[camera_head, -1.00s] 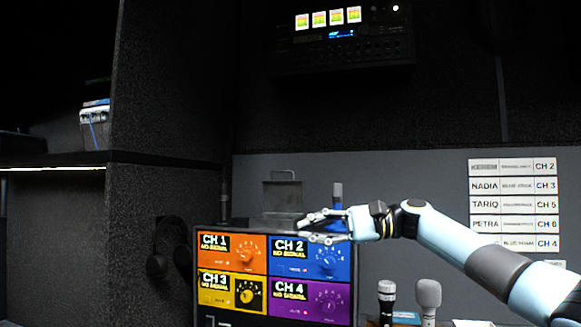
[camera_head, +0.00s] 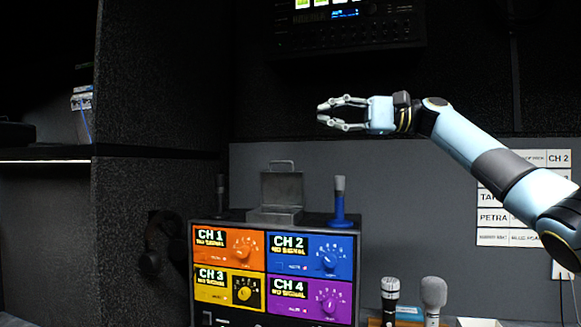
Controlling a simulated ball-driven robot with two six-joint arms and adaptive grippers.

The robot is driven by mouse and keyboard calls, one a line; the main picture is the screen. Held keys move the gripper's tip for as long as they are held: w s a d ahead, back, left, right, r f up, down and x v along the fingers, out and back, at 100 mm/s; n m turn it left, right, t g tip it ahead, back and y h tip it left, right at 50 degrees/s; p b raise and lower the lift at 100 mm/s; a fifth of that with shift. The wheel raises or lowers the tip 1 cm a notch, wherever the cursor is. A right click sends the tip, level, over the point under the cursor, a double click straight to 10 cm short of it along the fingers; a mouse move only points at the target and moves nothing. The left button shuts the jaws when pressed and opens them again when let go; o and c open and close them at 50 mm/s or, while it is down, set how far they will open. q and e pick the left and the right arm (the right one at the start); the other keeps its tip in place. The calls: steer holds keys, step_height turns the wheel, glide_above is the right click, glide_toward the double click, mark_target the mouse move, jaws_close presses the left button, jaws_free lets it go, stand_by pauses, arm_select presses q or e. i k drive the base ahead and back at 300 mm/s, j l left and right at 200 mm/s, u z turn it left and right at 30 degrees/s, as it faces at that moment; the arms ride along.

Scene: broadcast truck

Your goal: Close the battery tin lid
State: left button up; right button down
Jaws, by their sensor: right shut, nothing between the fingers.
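The grey metal battery tin (camera_head: 274,216) sits on top of the channel unit, left of a blue-based microphone. Its lid (camera_head: 282,187) stands upright at the back, so the tin is open. A small handle shows at the lid's upper edge. The inside of the tin is too dark and small to make out. My right gripper (camera_head: 322,113) is raised above and to the right of the lid, well apart from it, pointing left. My left gripper is not in view.
The channel unit (camera_head: 256,226) has orange, blue, yellow and purple panels. The blue-based microphone (camera_head: 339,204) stands at the tin's right and a dark one (camera_head: 220,195) at its left. Two more microphones stand lower right. A dark rack unit (camera_head: 345,30) hangs above. The space over the tin is clear.

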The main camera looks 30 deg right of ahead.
mark_target(278, 188)
steer(key=i+l, duration=1.1)
